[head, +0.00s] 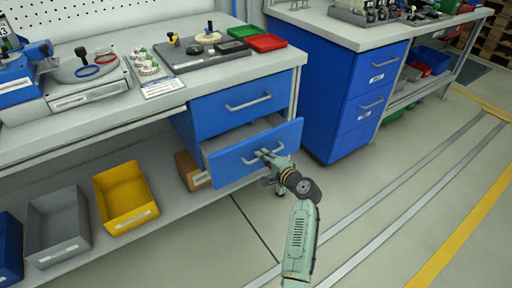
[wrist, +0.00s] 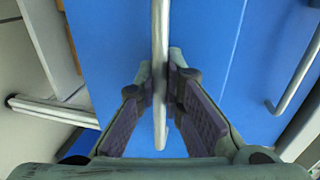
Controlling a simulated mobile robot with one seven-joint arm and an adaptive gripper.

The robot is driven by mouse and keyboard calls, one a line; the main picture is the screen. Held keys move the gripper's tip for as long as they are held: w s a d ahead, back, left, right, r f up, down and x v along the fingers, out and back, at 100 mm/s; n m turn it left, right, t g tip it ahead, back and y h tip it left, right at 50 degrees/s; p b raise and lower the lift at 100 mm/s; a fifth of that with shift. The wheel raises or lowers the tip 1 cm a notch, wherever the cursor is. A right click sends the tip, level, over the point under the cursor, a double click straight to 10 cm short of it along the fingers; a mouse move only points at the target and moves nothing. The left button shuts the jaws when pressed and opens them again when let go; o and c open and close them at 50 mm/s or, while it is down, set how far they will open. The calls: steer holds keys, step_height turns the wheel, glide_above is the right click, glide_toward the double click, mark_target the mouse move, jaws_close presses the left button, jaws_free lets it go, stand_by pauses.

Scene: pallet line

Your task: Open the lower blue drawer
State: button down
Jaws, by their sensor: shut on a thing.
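The lower blue drawer (head: 254,153) stands partly pulled out under the workbench; its grey inside shows along the top. Its pale bar handle (head: 262,153) runs across the front. My gripper (head: 268,158) is at this handle. In the wrist view my gripper (wrist: 160,80) has its two fingers on either side of the handle (wrist: 160,60), shut on it. The upper blue drawer (head: 236,107) is closed directly above, with its own handle (head: 248,103); that handle also shows at the right in the wrist view (wrist: 295,80).
A second blue drawer cabinet (head: 340,95) stands to the right. Yellow (head: 125,197) and grey (head: 58,225) bins sit on the lower shelf at the left, and a brown box (head: 190,170) is beside the drawer. The floor (head: 370,220) in front is clear.

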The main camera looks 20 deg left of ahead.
steer(key=f+p+v, duration=0.1)
steer(key=f+v, duration=0.1)
steer(key=v, duration=0.9)
steer(key=d+f+p+v, duration=0.1)
steer(key=f+v, duration=0.2)
steer(key=v, duration=0.9)
steer(key=shift+s+p, duration=0.3)
steer(key=shift+a, duration=0.1)
steer(key=c, duration=2)
jaws_free()
steer(key=shift+o, duration=0.2)
steer(key=v, duration=1.2)
steer(key=shift+w, duration=0.1)
